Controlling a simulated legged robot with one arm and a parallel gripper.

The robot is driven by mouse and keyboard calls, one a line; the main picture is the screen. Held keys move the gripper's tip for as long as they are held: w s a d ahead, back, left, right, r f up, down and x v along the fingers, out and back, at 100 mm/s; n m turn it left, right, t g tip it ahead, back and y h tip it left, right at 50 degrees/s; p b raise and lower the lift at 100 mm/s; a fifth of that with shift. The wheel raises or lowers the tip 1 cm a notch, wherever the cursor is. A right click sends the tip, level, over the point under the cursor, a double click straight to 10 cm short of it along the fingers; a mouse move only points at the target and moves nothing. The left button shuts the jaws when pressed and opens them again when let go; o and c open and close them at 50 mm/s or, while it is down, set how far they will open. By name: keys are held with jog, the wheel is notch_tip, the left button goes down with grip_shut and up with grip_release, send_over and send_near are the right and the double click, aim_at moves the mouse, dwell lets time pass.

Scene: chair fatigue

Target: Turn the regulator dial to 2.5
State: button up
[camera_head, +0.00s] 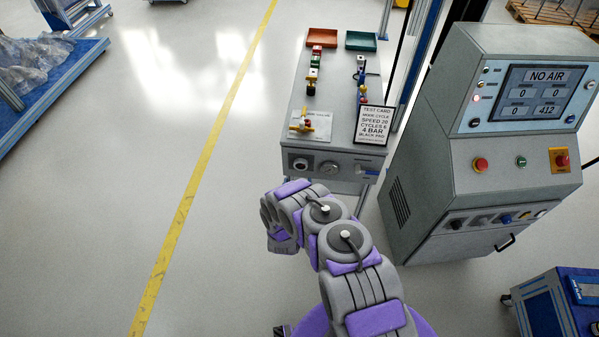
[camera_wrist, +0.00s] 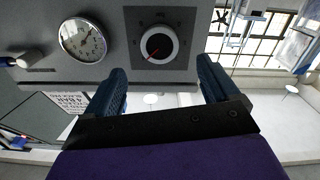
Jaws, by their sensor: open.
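The regulator dial (camera_wrist: 159,45) is a round knob with a pale rim and a red pointer mark on a dark square plate. It sits above and between my open fingers in the wrist view, apart from them. The dial (camera_head: 300,163) also shows on the left of the grey cabinet's front panel in the head view. A round pressure gauge (camera_wrist: 83,40) is beside it; its reading is too small to tell. My gripper (camera_wrist: 160,92) is open and empty, and the wrist view appears upside down. In the head view my arm hides part of the space below the panel.
A test card (camera_head: 373,125) reading "4 BAR" leans at the cabinet's (camera_head: 335,152) front right. A control console (camera_head: 490,140) showing "NO AIR" stands to the right. Red (camera_head: 322,38) and green (camera_head: 361,41) trays are at the cabinet's back. Open floor lies left.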

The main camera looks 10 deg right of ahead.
aim_at(300, 166)
jog(key=b+x, duration=0.1)
jog(key=x, duration=0.6)
jog(key=shift+w+b, duration=0.3)
jog(key=shift+b, duration=0.1)
jog(key=c, duration=1.1)
